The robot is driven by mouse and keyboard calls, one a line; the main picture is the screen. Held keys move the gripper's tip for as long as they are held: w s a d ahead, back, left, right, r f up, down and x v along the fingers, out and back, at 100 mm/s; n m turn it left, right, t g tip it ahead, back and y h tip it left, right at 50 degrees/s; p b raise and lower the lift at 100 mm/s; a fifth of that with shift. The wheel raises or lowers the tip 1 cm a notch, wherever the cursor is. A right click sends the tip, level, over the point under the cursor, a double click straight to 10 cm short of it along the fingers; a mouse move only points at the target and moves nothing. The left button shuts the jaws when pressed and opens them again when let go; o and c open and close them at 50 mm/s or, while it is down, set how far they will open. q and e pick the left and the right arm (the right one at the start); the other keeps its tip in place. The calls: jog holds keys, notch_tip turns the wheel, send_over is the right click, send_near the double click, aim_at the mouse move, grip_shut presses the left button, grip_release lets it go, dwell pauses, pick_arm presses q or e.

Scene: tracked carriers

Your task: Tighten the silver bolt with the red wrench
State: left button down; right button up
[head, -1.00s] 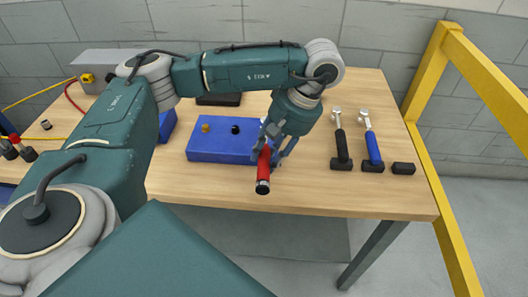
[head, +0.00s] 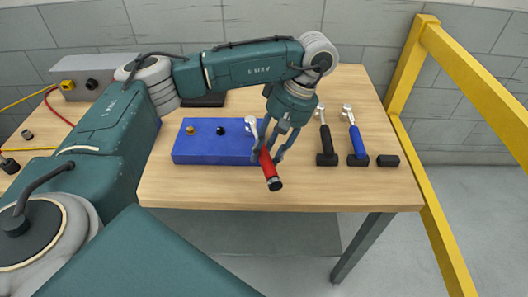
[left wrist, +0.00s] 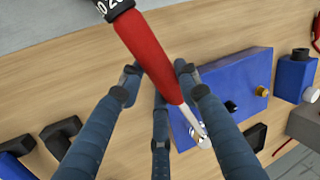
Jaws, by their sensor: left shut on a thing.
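My left gripper (head: 270,150) is shut on the red handle of the red wrench (head: 270,171). In the left wrist view the fingers close around the wrench (left wrist: 150,55). The wrench's silver head lies at the right end of the blue block (head: 205,153). The silver bolt is covered by or merged with that head, so I cannot tell how fully the head sits around it. A gold bolt (head: 190,129) and a black bolt (head: 221,131) stand on the block's left and middle. My right gripper is not in view.
A yellow rail (head: 470,85) stands past the table's right edge. The wooden table (head: 330,190) is clear at the front.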

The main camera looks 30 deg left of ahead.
pick_arm(q)
jog(key=shift+w+d+n+g+h, duration=0.2)
jog(key=shift+w+d+n, duration=0.25)
jog(key=shift+w+n, duration=0.3)
jog(key=shift+w+d+n+g+h, duration=0.1)
jog(key=shift+w+d+n+h, duration=0.1)
jog(key=shift+w+d+n, duration=0.4)
jog(key=shift+w+d+n+h, duration=0.15)
jog(key=shift+w+n+h, duration=0.25)
jog(key=shift+w+n, duration=1.1)
jog(key=shift+s+m, duration=0.6)
jog(key=shift+m, duration=0.05)
jog(key=shift+s, duration=0.1)
jog(key=shift+s+a+m+y, duration=0.35)
jog(key=shift+s+m+y, duration=0.05)
jog(key=shift+s+m, duration=0.2)
